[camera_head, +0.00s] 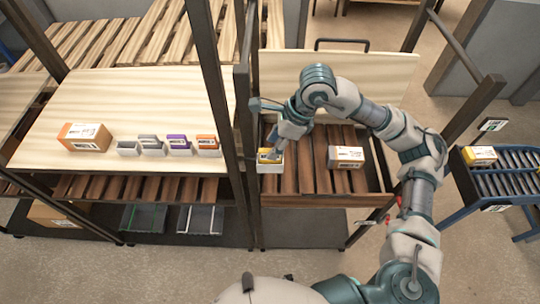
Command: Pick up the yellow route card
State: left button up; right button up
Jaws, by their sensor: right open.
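The yellow route card (265,155) shows as a small yellow patch in a white holder (270,168) at the left end of the slatted shelf, beside a dark post. My right gripper (271,148) reaches down from the upper right to just above the card. It is open, and its fingers partly hide the card. I cannot tell whether they touch it. My left gripper is not in view.
On the left shelf stand an orange box (85,137) and several small holders with grey, purple (179,144) and orange (207,144) cards. A yellow box (479,155) sits on a roller conveyor (510,162). Dark posts (218,90) stand close left.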

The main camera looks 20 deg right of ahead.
aim_at(270, 149)
jog(key=shift+p+x, duration=0.3)
jog(key=shift+x, duration=0.85)
jog(key=shift+w+a+f, duration=0.1)
jog(key=shift+w+f, duration=0.05)
jog(key=shift+f, duration=0.2)
grip_shut()
jog(key=shift+r, duration=0.1)
